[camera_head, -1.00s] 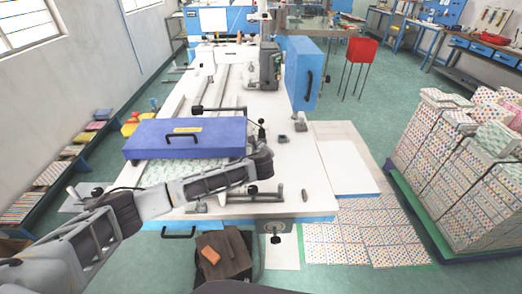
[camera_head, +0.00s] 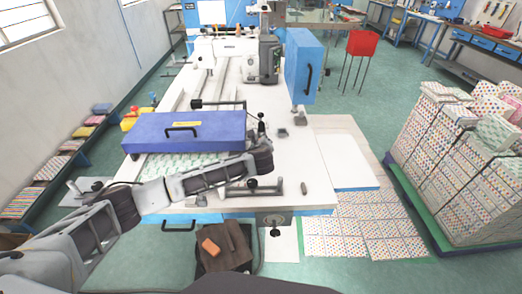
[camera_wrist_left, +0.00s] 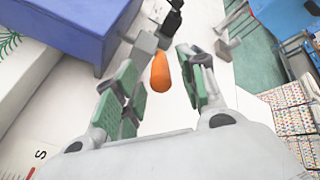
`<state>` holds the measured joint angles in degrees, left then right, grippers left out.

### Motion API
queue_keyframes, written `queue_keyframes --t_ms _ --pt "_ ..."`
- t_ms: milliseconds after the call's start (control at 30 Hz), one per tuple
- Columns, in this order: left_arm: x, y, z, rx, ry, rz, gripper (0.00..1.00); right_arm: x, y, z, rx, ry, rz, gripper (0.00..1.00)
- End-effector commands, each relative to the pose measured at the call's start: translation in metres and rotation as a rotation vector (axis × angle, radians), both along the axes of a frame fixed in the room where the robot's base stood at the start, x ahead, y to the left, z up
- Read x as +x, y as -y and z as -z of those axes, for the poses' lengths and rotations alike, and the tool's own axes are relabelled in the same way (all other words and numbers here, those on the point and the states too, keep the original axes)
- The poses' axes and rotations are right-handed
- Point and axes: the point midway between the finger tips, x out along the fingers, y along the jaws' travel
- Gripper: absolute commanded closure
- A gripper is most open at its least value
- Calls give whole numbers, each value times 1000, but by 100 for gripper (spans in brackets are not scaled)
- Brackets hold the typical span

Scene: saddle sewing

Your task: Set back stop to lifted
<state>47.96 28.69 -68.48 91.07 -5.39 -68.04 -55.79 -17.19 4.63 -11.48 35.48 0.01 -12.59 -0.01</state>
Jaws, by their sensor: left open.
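No part is clearly labelled as the back stop; a low bar with a black knob (camera_head: 220,104) lies behind the long blue cover (camera_head: 200,124) and may be it. My left gripper (camera_wrist_left: 165,90) is open at the cover's right end. In the left wrist view an orange rounded knob (camera_wrist_left: 160,72) sits between its fingers, with a gap to the right finger; contact on the left is unclear. A grey block and a black piece (camera_wrist_left: 172,18) stand beyond it. In the head view a small black-topped post (camera_head: 262,128) shows just past my gripper. My right gripper is not in view.
A blue box with a black handle (camera_head: 306,66) and a white machine head (camera_head: 228,48) stand farther back on the white table. A second bar (camera_head: 250,187) is at the front edge. Stacked patterned packages (camera_head: 450,170) stand right. The table right of my gripper is mostly clear.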

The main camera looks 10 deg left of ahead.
Motion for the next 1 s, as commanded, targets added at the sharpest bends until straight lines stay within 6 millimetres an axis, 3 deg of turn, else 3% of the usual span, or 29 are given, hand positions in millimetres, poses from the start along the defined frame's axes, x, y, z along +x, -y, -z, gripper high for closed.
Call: queue_keyframes --t_ms 1000 --pt "-86 16 -47 0 -1 2 59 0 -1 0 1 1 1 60"
